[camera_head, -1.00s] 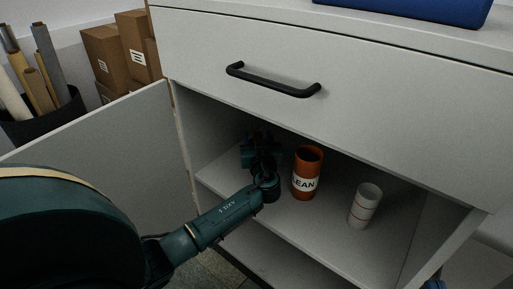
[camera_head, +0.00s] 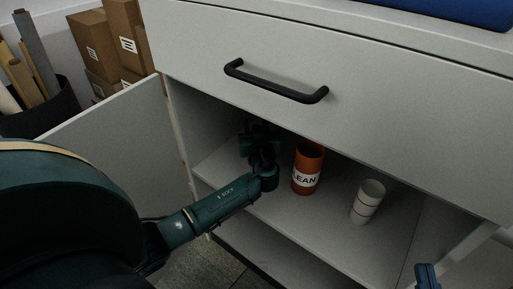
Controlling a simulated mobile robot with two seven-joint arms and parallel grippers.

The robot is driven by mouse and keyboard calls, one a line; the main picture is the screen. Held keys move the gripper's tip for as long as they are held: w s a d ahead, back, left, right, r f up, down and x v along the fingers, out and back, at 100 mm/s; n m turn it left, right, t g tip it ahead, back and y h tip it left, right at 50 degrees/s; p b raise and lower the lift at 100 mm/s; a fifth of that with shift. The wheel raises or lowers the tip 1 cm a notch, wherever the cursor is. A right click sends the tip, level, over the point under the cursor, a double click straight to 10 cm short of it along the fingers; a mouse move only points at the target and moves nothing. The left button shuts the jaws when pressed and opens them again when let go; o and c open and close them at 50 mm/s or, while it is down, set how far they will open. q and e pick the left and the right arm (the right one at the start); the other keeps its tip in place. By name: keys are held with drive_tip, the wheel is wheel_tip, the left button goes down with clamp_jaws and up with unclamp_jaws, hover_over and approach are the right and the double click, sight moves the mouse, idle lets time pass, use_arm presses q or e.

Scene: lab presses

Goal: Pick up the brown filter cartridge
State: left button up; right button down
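The brown filter cartridge (camera_head: 306,165) is an upright orange-brown cylinder with a white label reading "LEAN" in part. It stands on the upper shelf (camera_head: 290,219) inside the open cabinet. My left gripper (camera_head: 256,137) is inside the cabinet, just left of the cartridge and seemingly further back. It is dark and in shadow, and I cannot tell whether its fingers are open or touch the cartridge. A blue part of my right arm (camera_head: 427,277) shows at the bottom right; its fingers are not clearly visible.
A white cylinder with red lines (camera_head: 367,202) stands on the same shelf, right of the cartridge. A closed drawer with a black handle (camera_head: 275,84) overhangs the opening. The open cabinet door (camera_head: 120,135) is at left. Cardboard boxes (camera_head: 98,45) and a dark bin (camera_head: 45,116) stand behind it.

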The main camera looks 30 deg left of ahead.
use_arm(q)
clamp_jaws()
drive_tip(key=shift+r, duration=0.1)
idle(0.3)
